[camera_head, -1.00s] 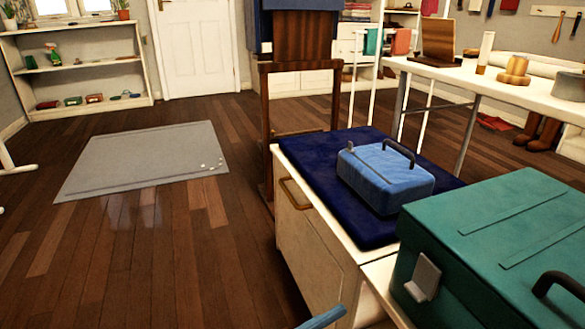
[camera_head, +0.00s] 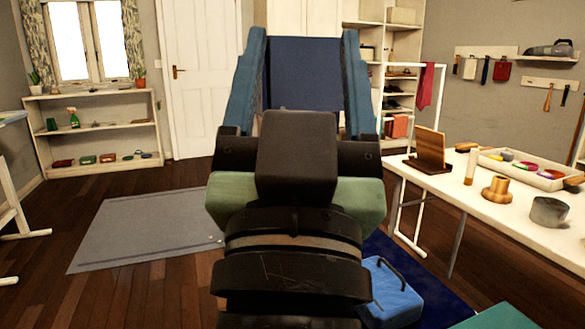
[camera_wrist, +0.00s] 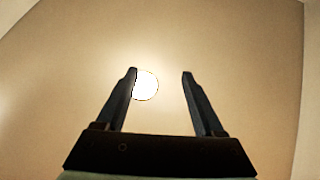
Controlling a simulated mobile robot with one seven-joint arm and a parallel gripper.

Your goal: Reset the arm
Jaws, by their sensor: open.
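My gripper (camera_head: 303,45) fills the middle of the head view, raised and pointing up, with its two blue fingers spread wide. In the wrist view my gripper (camera_wrist: 160,72) shows both fingers apart with nothing between them. The wrist view otherwise shows a plain ceiling with a round bright lamp (camera_wrist: 146,85). In the head view a dark blue panel or cloth (camera_head: 305,75) shows between the fingers, behind them and not visibly held. My arm hides much of the scene's centre.
A blue case (camera_head: 390,292) sits on a dark blue pad (camera_head: 440,290) at lower right, partly hidden by my arm. A teal case (camera_head: 497,318) is cut off below. A white table (camera_head: 470,205) holds several objects at right. A grey mat (camera_head: 140,235) lies on open floor at left.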

